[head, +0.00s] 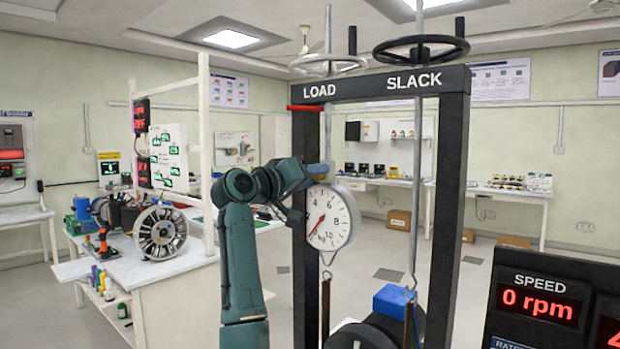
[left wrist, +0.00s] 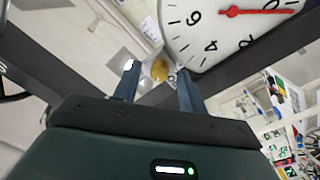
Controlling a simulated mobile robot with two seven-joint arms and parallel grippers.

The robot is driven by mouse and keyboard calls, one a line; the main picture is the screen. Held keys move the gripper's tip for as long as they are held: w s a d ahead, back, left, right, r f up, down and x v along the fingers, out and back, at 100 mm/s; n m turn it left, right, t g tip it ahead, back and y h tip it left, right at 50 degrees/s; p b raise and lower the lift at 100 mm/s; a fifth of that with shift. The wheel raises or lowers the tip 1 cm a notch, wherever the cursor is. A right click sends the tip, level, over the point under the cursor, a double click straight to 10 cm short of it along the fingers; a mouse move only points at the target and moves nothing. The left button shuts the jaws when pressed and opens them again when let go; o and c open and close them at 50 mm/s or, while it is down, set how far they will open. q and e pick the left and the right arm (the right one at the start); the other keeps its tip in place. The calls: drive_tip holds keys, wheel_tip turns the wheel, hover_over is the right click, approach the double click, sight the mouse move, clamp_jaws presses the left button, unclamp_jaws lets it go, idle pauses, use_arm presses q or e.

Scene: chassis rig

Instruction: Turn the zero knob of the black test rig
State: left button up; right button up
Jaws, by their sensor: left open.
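The black test rig (head: 455,200) stands on the right, with LOAD and SLACK on its top beam. A round white dial (head: 334,217) with a red pointer hangs in it and also fills the top right of the left wrist view (left wrist: 215,35). My left gripper (head: 311,190) is at the dial's left edge. In the left wrist view its two fingers (left wrist: 157,69) are open, with a small brass-coloured knob (left wrist: 160,70) in line between the tips. I cannot tell whether the fingers touch it. My right gripper is not in view.
Two handwheels, one pale (head: 328,63) and one black (head: 421,48), top the rig. A blue block (head: 393,300) and a dark wheel stand low inside it. A red speed display (head: 540,300) is at the lower right. A cluttered bench (head: 170,270) stands left.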

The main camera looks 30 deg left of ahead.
use_arm(q)
drive_tip(key=s+a+b, duration=0.1)
drive_tip(key=s+b, duration=0.3)
drive_tip(key=s, duration=0.9)
drive_tip(key=shift+a+f, duration=0.2)
drive_tip(key=shift+a, duration=0.2)
